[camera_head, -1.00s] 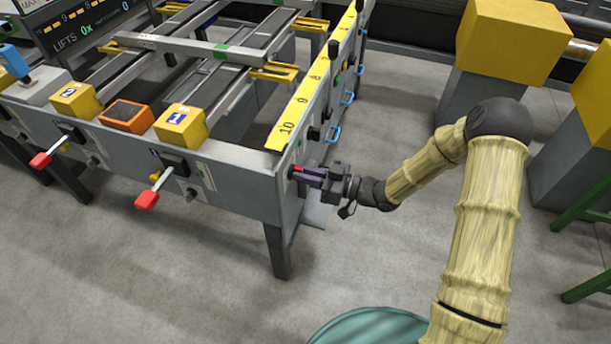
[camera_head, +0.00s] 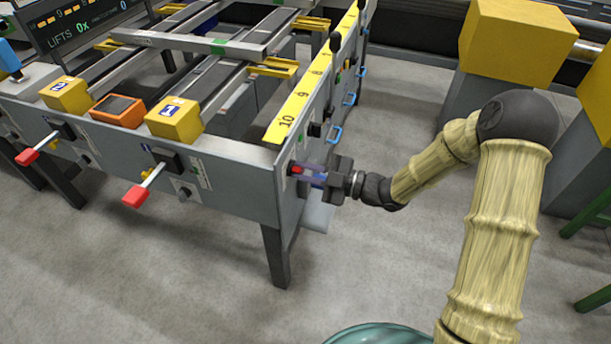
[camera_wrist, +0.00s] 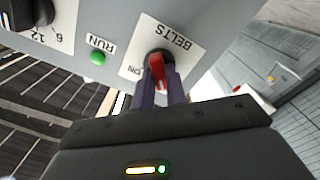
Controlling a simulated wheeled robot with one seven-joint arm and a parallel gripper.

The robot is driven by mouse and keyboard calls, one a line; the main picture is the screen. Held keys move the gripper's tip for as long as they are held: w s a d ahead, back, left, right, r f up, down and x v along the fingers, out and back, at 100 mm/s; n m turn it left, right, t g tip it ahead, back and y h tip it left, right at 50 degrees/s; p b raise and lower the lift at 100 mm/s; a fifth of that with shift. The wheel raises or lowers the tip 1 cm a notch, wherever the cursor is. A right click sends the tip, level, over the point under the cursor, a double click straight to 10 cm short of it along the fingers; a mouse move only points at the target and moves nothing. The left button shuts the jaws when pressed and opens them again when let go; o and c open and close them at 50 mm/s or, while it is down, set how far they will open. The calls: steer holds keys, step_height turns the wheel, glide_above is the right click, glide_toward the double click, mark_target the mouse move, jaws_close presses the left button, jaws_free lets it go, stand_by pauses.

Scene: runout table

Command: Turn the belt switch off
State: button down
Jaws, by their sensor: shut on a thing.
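The belt switch (camera_wrist: 156,68) is a red lever on a round black base, on a white plate marked BELTS, with ON readable beside it in the wrist view. It also shows as a small red spot (camera_head: 296,170) on the table's end panel in the head view. My gripper (camera_head: 308,173) reaches the panel from the right. In the wrist view its two dark fingers (camera_wrist: 160,90) stand on either side of the red lever and are shut on it. The fingers hide part of the lever's sides and the lower plate.
A green RUN lamp (camera_wrist: 97,57) and a black dial (camera_wrist: 28,14) are on the same panel. Two red-tipped levers (camera_head: 135,196) (camera_head: 27,156) stick out from the front face. Blue handles (camera_head: 336,134) line the right side. Open floor lies right of the table.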

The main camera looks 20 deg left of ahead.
steer(key=shift+f+n, duration=0.1)
steer(key=shift+n, duration=0.3)
steer(key=c, duration=1.4)
jaws_free()
steer(key=shift+c, duration=0.2)
steer(key=shift+d, duration=0.1)
steer(key=s+d+p, duration=0.1)
steer(key=d+p, duration=0.1)
steer(key=d, duration=1.5)
steer(key=shift+s+d, duration=0.15)
steer(key=shift+s, duration=0.05)
steer(key=shift+w, duration=0.1)
